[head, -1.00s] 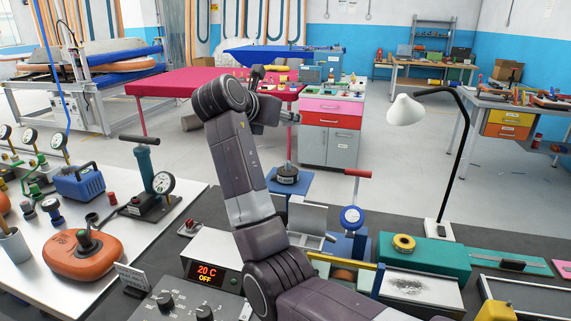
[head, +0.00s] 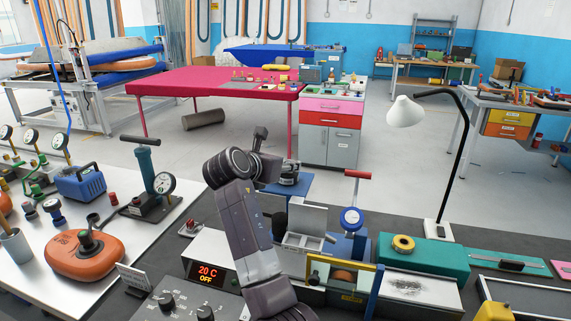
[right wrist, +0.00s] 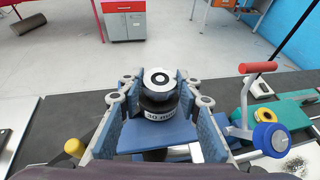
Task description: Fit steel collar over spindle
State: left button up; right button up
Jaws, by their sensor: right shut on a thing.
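The steel collar shows in the right wrist view as a pale metal ring (right wrist: 158,77) with a dark centre, between my right fingers. My right gripper (right wrist: 158,90) is shut on it; the finger pads stand on both sides. Directly below the ring is a dark round body with a "30 mm"-like label, on a blue stand (right wrist: 125,137). In the head view the blue stand (head: 300,190) is partly hidden behind my right wrist. The spindle cannot be made out clearly, so I cannot tell whether the collar is around it or above it. My left gripper is out of view.
A grey open-lidded box (head: 306,222) and a temperature controller (head: 210,273) are nearer. A green block (head: 425,255) with a yellow ring lies farther right.

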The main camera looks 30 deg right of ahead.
jog(key=shift+f+p, duration=0.3)
jog(key=shift+p, duration=0.2)
jog(key=o, duration=1.2)
jog(key=shift+f, duration=0.15)
jog(key=shift+r+b, duration=0.25)
jog(key=shift+b, duration=0.35)
jog(key=b+v, duration=0.1)
jog(key=v, duration=1.1)
jog(key=shift+s+r, duration=0.1)
jog(key=shift+r, duration=0.1)
